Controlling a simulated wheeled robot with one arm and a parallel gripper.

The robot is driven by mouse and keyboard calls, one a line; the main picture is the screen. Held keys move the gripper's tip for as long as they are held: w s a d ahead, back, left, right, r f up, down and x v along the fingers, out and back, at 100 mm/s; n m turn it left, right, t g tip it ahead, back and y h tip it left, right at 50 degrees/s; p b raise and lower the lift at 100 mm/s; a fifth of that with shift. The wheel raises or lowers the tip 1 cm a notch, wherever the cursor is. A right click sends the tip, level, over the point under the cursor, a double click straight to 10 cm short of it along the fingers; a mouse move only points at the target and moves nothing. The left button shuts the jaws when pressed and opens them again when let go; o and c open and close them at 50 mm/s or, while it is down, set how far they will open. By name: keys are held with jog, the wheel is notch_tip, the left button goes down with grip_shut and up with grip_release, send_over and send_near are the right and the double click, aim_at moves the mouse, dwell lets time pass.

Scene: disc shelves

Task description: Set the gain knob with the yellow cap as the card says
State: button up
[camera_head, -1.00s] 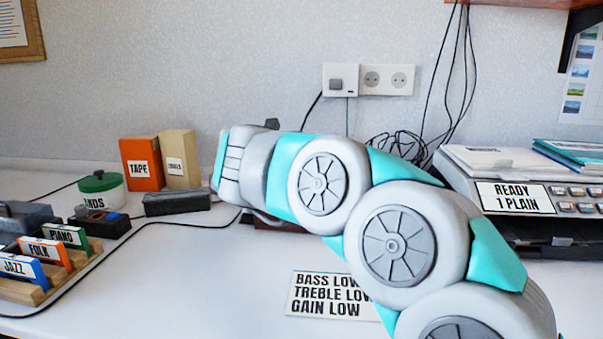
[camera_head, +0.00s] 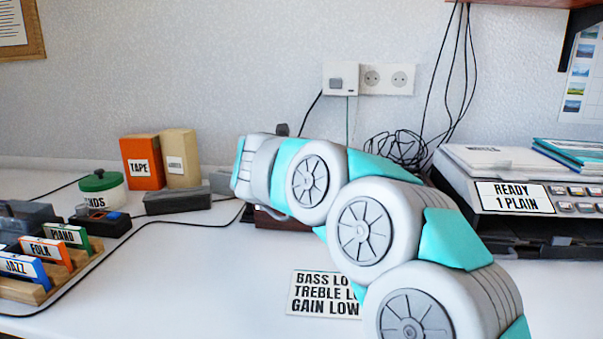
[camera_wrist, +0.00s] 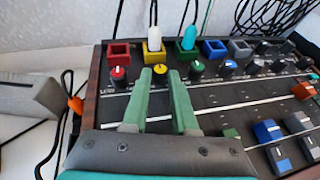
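The knob with the yellow cap (camera_wrist: 162,69) stands on a dark mixer panel (camera_wrist: 110,105) in the wrist view, in a row of knobs. My gripper (camera_wrist: 160,76) has two green fingers, apart and empty, with the yellow knob between or just beyond their tips; contact cannot be told. The knob's pointer is not clear. The white card (camera_head: 300,307) in the head view reads BASS LOW, TREBLE LOW, GAIN LOW, its right edge covered by my arm. My arm hides the gripper and most of the mixer there.
A red-capped knob (camera_wrist: 118,73) and a green-capped knob (camera_wrist: 197,67) flank the yellow one. Behind stand coloured sockets, with a white plug (camera_wrist: 154,38) and a teal plug (camera_wrist: 189,37). Coloured sliders, including a blue one (camera_wrist: 267,131), lie to the right. An orange-tipped cable (camera_wrist: 76,104) is left.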

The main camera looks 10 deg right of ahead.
grip_shut()
jog(key=shift+y, duration=0.3)
jog(key=shift+s+d+f+n+t+b, duration=0.1)
jog(key=shift+n+t+b, duration=0.2)
jog(key=shift+n+b, duration=0.15)
jog(key=shift+d+n+t+y, duration=0.3)
jog(key=shift+n+y, duration=0.25)
jog(key=shift+y, duration=0.25)
jog(key=shift+s+d+r+n+t+y+p, duration=0.1)
jog(key=shift+n+t+y+p, duration=0.1)
jog(key=shift+n+y, duration=0.35)
jog(key=shift+d+r+n+t+y+p, duration=0.1)
jog(key=shift+n+y+p, duration=0.05)
jog(key=shift+n+y, duration=0.6)
jog(key=shift+y, duration=0.2)
